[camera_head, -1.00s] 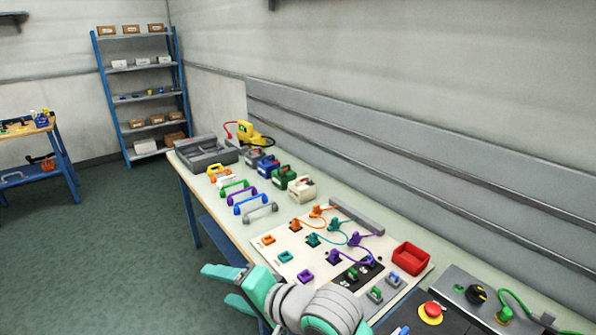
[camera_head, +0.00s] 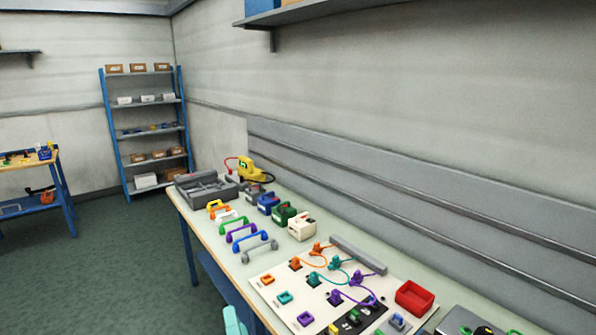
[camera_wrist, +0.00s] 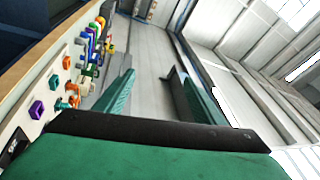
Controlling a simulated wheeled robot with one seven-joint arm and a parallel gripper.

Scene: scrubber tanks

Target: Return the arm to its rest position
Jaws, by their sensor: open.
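My gripper shows in the wrist view (camera_wrist: 160,92) with its two teal fingers spread apart and nothing between them. In the head view only a teal part of it (camera_head: 234,321) shows at the bottom edge, beside the front edge of the workbench (camera_head: 190,232). The rest of my arm is out of the head view. In the wrist view the bench and its items lie off to the left and look tilted, and the gripper touches none of them.
The bench carries a connector panel (camera_head: 268,297) with cables, a red bin (camera_head: 414,297), coloured handles (camera_head: 238,227), battery-like blocks (camera_head: 284,212) and a grey tray (camera_head: 205,188). A shelf (camera_head: 340,10) juts from the wall above. The floor left of the bench is clear.

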